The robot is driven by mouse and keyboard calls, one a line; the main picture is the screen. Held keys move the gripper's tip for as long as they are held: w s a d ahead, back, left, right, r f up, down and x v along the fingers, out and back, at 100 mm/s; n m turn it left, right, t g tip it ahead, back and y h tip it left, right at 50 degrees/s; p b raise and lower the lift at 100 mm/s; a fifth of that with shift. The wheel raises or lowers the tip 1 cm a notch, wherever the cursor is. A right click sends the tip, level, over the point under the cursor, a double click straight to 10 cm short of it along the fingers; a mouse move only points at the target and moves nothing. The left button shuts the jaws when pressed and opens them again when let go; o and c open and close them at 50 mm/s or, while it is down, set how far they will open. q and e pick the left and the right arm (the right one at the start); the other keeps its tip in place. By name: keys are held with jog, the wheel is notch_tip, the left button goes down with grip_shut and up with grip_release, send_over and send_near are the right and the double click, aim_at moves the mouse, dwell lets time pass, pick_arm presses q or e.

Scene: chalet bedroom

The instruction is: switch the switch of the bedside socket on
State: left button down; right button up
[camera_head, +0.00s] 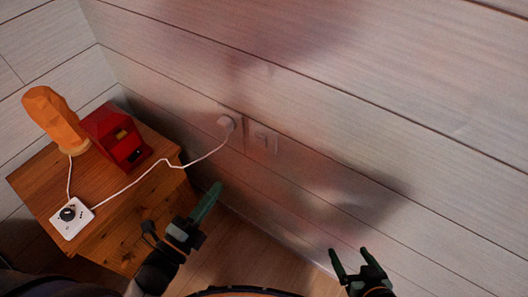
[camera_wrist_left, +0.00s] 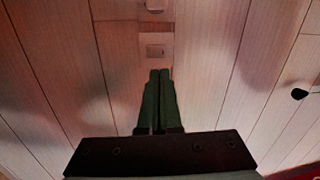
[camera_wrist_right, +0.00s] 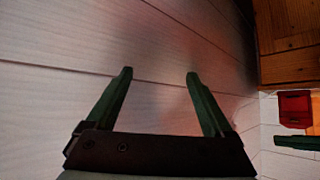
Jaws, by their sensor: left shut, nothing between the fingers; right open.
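The bedside socket is on the plank wall, with a white plug (camera_head: 227,123) in its left part. A pale switch plate (camera_head: 264,139) sits just right of the plug; it also shows in the left wrist view (camera_wrist_left: 157,48). I cannot tell which way its rocker is tipped. My left gripper (camera_head: 217,187) is shut and empty, below the socket in the head view. In the left wrist view its fingertips (camera_wrist_left: 160,72) point toward the switch plate, just short of it in the picture; contact cannot be told. My right gripper (camera_head: 347,250) is open and empty, low by the wall.
A wooden nightstand (camera_head: 115,235) stands left of the socket. On it are an orange lamp (camera_head: 55,118), a red box-like object (camera_head: 117,138) and a white control box (camera_head: 71,217) with a black knob. A white cord (camera_head: 140,176) runs to the plug. The wall right of the switch is clear.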

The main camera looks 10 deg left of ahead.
pick_arm(q)
jog(key=shift+w+d+f+m+h, duration=0.15)
jog(key=shift+d+m+h, duration=0.3)
jog(key=shift+m, duration=0.45)
pick_arm(e)
jog(key=shift+w+f, duration=0.1)
jog(key=shift+w, duration=0.1)
pick_arm(q)
jog(key=shift+w, duration=0.1)
send_near(260, 139)
jog(key=b+x, duration=0.1)
jog(key=x, duration=0.4)
jog(key=shift+w, duration=0.2)
jog(key=shift+x, duration=0.75)
pick_arm(e)
jog(key=shift+w+r+t, duration=0.8)
jog(key=shift+w+r, duration=0.25)
jog(key=shift+r, duration=0.25)
jog(key=shift+d, duration=0.1)
